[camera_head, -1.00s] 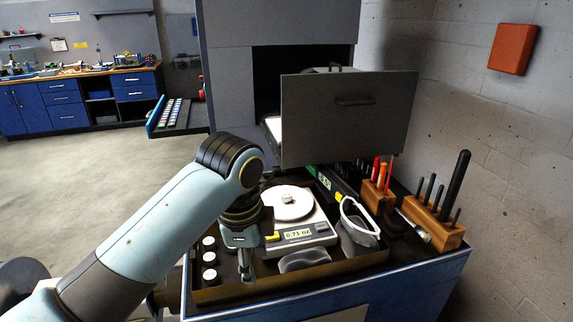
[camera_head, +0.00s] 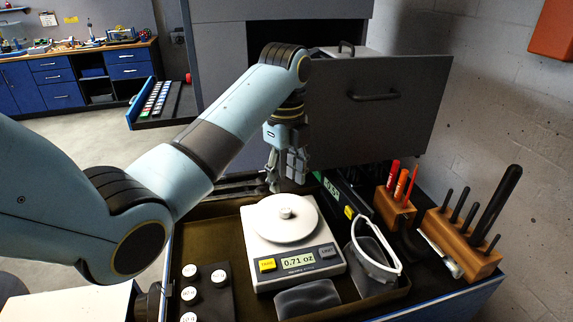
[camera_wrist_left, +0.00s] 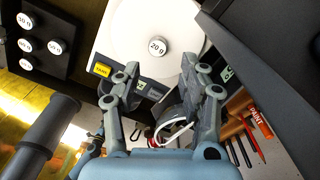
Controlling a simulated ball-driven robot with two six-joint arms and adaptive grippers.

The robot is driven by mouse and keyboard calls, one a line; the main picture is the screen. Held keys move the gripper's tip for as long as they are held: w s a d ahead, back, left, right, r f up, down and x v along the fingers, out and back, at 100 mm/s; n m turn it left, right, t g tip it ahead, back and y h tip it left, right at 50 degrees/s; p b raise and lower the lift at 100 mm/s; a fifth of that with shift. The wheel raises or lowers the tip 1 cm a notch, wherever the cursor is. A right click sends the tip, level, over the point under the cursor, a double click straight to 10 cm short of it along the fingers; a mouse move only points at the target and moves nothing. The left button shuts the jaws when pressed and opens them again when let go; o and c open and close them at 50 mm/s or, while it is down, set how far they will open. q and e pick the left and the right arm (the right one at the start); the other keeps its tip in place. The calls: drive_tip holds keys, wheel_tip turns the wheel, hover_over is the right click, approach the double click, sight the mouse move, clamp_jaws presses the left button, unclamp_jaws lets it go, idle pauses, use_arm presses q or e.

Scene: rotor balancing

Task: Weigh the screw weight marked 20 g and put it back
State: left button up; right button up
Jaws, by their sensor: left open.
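The screw weight marked 20 g (camera_head: 285,213) sits upright on the round white pan of the scale (camera_head: 300,255); the scale's display reads 0.71 oz. In the left wrist view the same weight (camera_wrist_left: 157,46) shows its 20 g label, just beyond the gap between the fingers. My left gripper (camera_head: 286,180) is open and empty, over the back of the scale and apart from the weight. It also shows in the left wrist view (camera_wrist_left: 157,75). A dark holder (camera_head: 222,308) with several other weights stands left of the scale. My right gripper is not in view.
The tray (camera_head: 232,205) holds the scale, safety glasses (camera_head: 375,252) and a dark pouch (camera_head: 308,299). Wooden tool blocks (camera_head: 460,245) stand at the right. A grey panel with a handle (camera_head: 375,110) rises close behind my gripper. A mostly empty strip lies behind the scale.

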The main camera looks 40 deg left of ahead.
sight(286, 209)
use_arm(q)
drive_tip(key=f, duration=0.3)
drive_tip(key=shift+s+d, duration=0.25)
drive_tip(key=shift+s, duration=0.1)
wheel_tip(286, 209, down, 3)
drive_tip(key=shift+w+a+r+b, duration=0.15)
drive_tip(key=shift+r+b, duration=0.05)
drive_tip(key=shift+b, duration=0.1)
drive_tip(key=shift+f, duration=0.85)
drive_tip(key=shift+c, duration=1.5)
clamp_jaws()
drive_tip(key=shift+r, duration=0.35)
wheel_tip(286, 209, up, 3)
drive_tip(key=shift+r+p, duration=0.1)
drive_tip(key=shift+p, duration=0.2)
drive_tip(key=shift+r, duration=0.5)
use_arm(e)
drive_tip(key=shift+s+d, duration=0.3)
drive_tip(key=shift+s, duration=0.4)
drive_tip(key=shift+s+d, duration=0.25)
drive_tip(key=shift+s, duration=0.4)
